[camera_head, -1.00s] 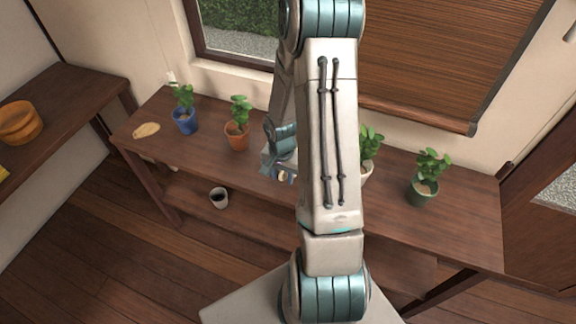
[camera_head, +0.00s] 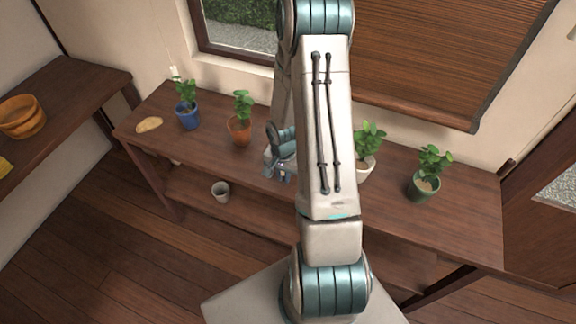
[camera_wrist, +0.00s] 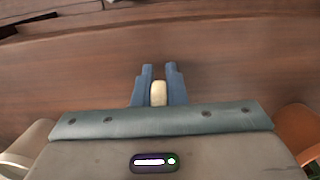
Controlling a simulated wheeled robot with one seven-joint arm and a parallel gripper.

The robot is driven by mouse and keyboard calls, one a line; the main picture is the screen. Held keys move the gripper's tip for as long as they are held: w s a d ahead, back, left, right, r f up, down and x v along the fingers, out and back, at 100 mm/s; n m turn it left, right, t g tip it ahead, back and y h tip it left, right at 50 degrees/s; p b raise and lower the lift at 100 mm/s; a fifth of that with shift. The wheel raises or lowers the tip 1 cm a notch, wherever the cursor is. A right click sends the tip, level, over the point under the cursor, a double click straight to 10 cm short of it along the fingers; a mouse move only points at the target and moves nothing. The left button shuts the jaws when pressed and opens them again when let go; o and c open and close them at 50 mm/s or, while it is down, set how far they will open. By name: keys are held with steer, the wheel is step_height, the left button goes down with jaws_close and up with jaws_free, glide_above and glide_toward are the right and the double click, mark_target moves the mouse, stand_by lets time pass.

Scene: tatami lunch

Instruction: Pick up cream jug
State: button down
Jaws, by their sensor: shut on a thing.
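My gripper (camera_head: 284,174) hangs over the middle of the wooden table, partly hidden behind my own arm. In the wrist view its two blue fingers (camera_wrist: 159,72) are closed on a small cream-coloured thing, which I take to be the cream jug (camera_wrist: 158,93). Only a pale rounded part of it shows between the fingers; the rest is hidden. I cannot tell from these views whether it touches the tabletop.
On the table (camera_head: 455,220) stand plants in a blue pot (camera_head: 187,121), an orange pot (camera_head: 239,131), a white pot (camera_head: 366,170) and a green pot (camera_head: 422,189). A tan flat piece (camera_head: 149,124) lies at the left end. A pale cup (camera_head: 221,191) is on the lower shelf.

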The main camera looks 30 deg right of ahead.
steer(key=shift+r, duration=0.2)
steer(key=shift+w+r+b, duration=0.1)
steer(key=shift+r+b, duration=0.2)
steer(key=shift+r, duration=1)
steer(key=s+d+r+b, duration=0.1)
steer(key=d+r, duration=0.7)
steer(key=d, duration=0.3)
steer(key=shift+d+b, duration=0.3)
steer(key=shift+b, duration=0.05)
stand_by(0.6)
